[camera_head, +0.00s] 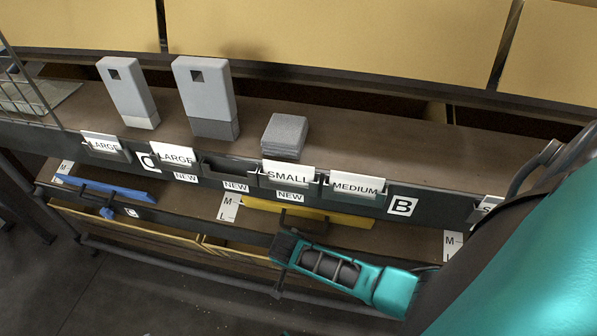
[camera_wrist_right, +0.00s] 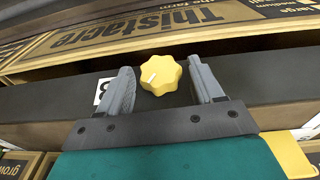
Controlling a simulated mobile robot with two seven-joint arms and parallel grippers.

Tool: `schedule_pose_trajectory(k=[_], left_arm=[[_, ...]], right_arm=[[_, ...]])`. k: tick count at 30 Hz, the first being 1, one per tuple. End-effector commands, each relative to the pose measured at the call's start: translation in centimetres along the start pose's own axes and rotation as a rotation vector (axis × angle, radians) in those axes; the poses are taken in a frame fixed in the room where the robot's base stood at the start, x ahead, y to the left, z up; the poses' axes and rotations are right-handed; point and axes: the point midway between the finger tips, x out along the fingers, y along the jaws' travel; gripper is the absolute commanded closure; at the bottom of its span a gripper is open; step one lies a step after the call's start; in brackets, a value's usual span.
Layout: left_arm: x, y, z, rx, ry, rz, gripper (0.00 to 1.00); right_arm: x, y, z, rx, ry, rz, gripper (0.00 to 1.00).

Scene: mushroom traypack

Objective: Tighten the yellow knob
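The yellow knob (camera_wrist_right: 159,75) has a scalloped rim and a white mark on its face. In the right wrist view it sits at the dark shelf edge, between the two grey fingers of my right gripper (camera_wrist_right: 163,70). The fingers are spread, with a gap visible on each side of the knob. In the head view my right gripper (camera_head: 284,247) is below the shelf front, under a yellow bar (camera_head: 325,216). The knob does not show in the head view. My left gripper is in neither view.
Two tall grey dispensers (camera_head: 205,97) and a low grey block (camera_head: 285,135) stand on the brown shelf (camera_head: 370,145). Card holders marked LARGE, SMALL and MEDIUM (camera_head: 357,186) line its edge. A blue bar (camera_head: 102,189) is at left. Cardboard boxes (camera_head: 340,35) are behind.

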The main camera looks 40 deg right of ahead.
Motion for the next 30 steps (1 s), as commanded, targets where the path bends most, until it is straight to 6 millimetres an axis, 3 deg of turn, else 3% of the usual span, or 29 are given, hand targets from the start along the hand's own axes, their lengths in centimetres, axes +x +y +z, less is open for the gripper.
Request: schedule_pose_trajectory(k=[2,15,30], left_arm=[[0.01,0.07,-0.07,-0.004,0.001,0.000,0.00],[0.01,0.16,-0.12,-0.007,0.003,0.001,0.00],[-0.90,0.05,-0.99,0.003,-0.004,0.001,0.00]], right_arm=[[0.00,0.01,0.01,0.000,0.000,0.000,0.42],[0.00,0.04,0.05,0.000,-0.001,0.001,0.84],[-0.13,0.49,0.23,0.061,-0.005,-0.138,0.85]])
